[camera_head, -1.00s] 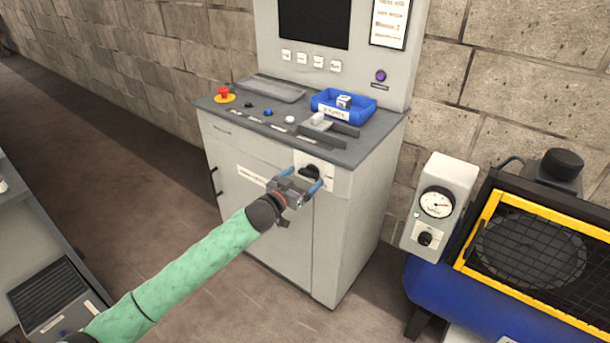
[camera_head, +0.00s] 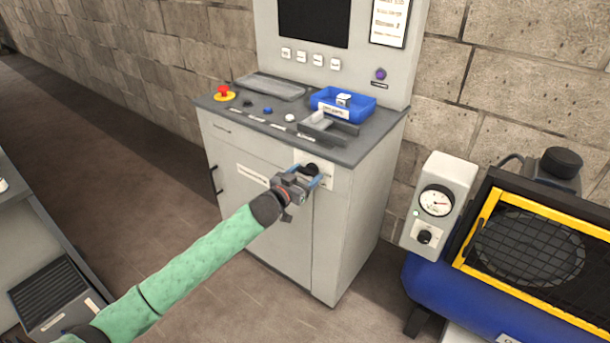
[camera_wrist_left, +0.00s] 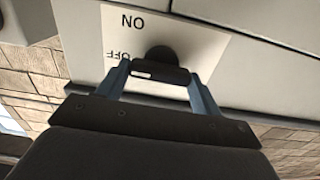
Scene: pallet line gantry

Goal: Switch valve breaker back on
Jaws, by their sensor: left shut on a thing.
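The valve breaker is a black rotary knob on a white plate (camera_head: 327,183) on the upper front of the grey cabinet. My left gripper (camera_head: 315,175) is at the plate, its two blue fingers shut on the black knob (camera_wrist_left: 162,66). In the left wrist view the plate (camera_wrist_left: 208,50) appears upside down, with the words ON and OFF. The knob's bar lies crosswise between the fingertips, near the OFF mark. The knob's far side is partly hidden by the gripper in the head view. My right gripper is not in view.
The cabinet top (camera_head: 240,118) holds a red emergency button (camera_head: 224,91), several small knobs and a blue tray (camera_head: 343,104). A blue machine with a yellow-framed mesh (camera_head: 528,252) and a gauge box (camera_head: 438,205) stand at the right. The floor left of the cabinet is clear.

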